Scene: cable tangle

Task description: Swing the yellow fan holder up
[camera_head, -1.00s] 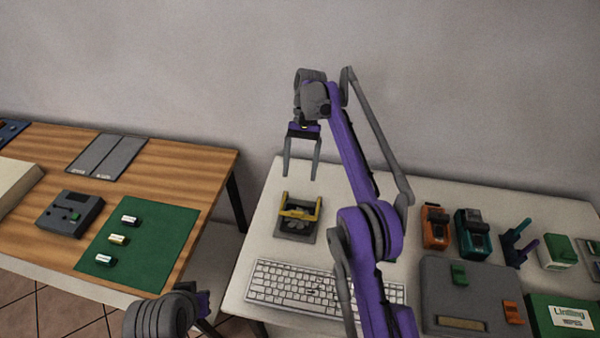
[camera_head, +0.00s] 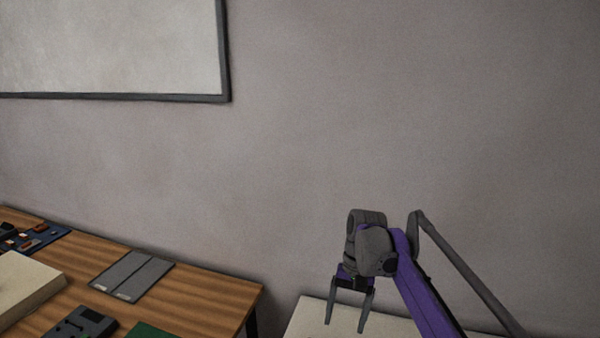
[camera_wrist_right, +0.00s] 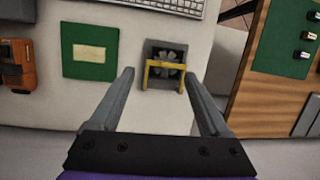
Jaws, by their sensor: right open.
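The yellow fan holder (camera_wrist_right: 164,64) shows in the right wrist view as a thin yellow frame across a dark grey fan (camera_wrist_right: 165,55). The fan sits in a square grey base on the white table. Whether the holder lies flat or is raised is hard to tell from above. My right gripper (camera_head: 346,328) is open and empty above the white table. In the wrist view its two fingers (camera_wrist_right: 160,75) stand apart, with the fan and holder seen between and beyond the tips, not touched. The holder is out of the head view. My left gripper is not in view.
The white table (camera_head: 312,312) also carries a keyboard (camera_wrist_right: 165,3), a green board (camera_wrist_right: 88,70) and an orange device (camera_wrist_right: 15,65). A wooden table (camera_head: 215,298) with grey panels (camera_head: 132,277) stands at the left. A framed board (camera_head: 110,50) hangs on the wall.

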